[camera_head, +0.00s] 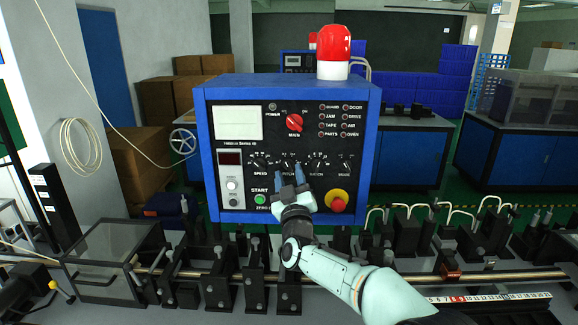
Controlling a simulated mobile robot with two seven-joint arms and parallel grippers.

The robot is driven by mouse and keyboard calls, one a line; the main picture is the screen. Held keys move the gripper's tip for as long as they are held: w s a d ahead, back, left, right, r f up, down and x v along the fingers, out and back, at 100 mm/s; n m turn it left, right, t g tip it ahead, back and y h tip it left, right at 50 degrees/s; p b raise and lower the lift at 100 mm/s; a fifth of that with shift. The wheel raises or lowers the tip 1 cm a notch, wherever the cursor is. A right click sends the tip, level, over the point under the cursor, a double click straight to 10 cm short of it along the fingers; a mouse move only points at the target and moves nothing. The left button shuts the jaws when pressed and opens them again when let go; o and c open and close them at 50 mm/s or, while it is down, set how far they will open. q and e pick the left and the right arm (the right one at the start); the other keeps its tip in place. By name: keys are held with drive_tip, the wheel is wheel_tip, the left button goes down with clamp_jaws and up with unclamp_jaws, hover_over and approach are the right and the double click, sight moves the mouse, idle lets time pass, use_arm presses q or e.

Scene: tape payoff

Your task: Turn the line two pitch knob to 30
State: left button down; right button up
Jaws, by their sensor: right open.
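The blue control box (203,150) with a black front panel faces me. A row of small black knobs with white scales runs across its lower half, with labels that seem to read speed, pitch, batch and brake. The pitch knob (285,167) is second from the left and partly hidden by my right gripper. Its pointer and setting cannot be read. My right gripper (289,177) is open, with its two blue-grey fingers pointing up at the panel by this knob. I cannot tell whether they touch it. My left gripper is out of view.
A red main switch (294,122) sits above the knobs. A red stop button (338,204) on yellow is right of my gripper, and a green start button (260,199) is left. A red beacon (334,55) tops the box. Black rail fixtures (288,275) stand below.

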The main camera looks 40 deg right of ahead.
drive_tip(key=shift+x, duration=0.9)
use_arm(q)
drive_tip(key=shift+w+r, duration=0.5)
use_arm(e)
drive_tip(key=shift+c, duration=0.6)
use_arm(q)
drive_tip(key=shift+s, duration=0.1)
use_arm(e)
drive_tip(key=shift+s, duration=0.15)
clamp_jaws()
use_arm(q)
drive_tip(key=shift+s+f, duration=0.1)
